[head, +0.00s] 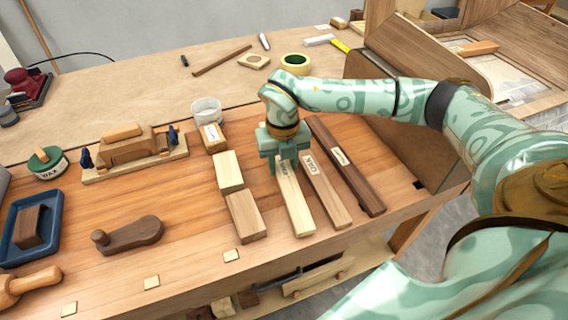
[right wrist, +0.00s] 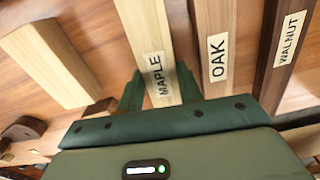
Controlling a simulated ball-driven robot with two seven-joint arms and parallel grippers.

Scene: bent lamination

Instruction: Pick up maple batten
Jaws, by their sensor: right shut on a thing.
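The maple batten (head: 296,203) is a pale strip with a MAPLE label, lying lengthwise near the front of the bench. It also shows in the right wrist view (right wrist: 147,28), its label between my fingers. My right gripper (head: 281,160) is shut on the maple batten near its far end, one finger on each side. I cannot tell whether the batten is clear of the bench top. My left gripper is not in view.
The oak batten (head: 326,188) and dark walnut batten (head: 346,168) lie close on the right. The bench's front edge is close.

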